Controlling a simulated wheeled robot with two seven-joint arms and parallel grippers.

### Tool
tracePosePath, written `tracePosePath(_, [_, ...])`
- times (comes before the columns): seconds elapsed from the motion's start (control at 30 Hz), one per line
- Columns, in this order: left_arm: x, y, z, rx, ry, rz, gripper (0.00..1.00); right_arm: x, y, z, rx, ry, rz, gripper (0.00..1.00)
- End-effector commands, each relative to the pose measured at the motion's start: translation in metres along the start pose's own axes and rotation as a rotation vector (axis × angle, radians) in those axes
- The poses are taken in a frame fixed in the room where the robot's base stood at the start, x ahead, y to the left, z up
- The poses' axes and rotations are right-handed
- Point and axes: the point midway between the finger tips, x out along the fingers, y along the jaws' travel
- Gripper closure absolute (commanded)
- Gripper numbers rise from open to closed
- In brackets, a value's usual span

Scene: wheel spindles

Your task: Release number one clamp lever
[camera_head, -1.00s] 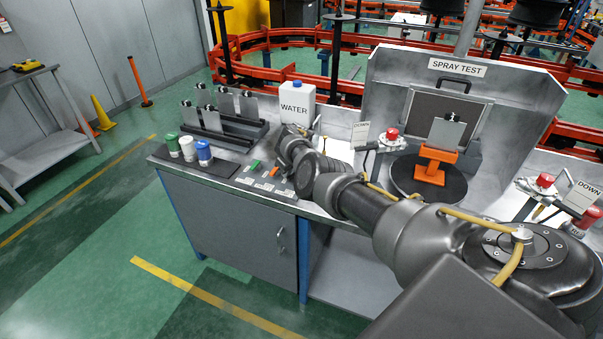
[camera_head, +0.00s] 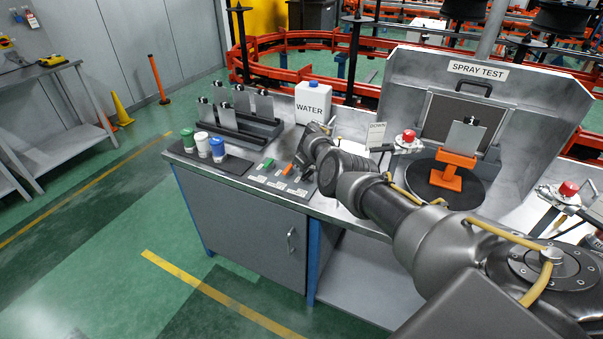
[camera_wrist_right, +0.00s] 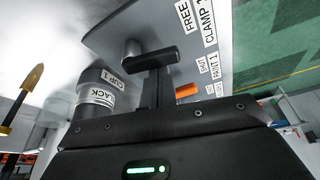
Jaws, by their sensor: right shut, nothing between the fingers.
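My left gripper is out of view.
An orange handle (camera_wrist_right: 187,90) labelled for paint 1 and a black cup (camera_wrist_right: 97,88) are close to the fingers.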

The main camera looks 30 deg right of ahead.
Motion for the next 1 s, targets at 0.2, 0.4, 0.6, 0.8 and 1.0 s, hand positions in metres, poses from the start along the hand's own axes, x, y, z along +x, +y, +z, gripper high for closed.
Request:
tracePosePath(0.2, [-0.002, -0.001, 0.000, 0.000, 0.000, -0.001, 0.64, -0.002, 0.000, -0.001, 0.000, 0.000, 0.001, 1.00])
tracePosePath(0.4, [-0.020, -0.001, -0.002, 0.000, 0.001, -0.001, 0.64, -0.023, 0.001, -0.002, 0.000, 0.000, 0.004, 1.00])
tracePosePath(0.6, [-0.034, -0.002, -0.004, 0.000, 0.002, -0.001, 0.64, -0.055, 0.000, -0.002, -0.001, 0.001, 0.005, 1.00])
tracePosePath(0.8, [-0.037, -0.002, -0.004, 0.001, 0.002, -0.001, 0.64, -0.085, 0.000, -0.001, -0.001, 0.001, 0.003, 1.00])
tracePosePath(1.0, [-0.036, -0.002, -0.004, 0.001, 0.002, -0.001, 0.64, -0.104, 0.000, 0.000, 0.000, -0.001, 0.002, 1.00])
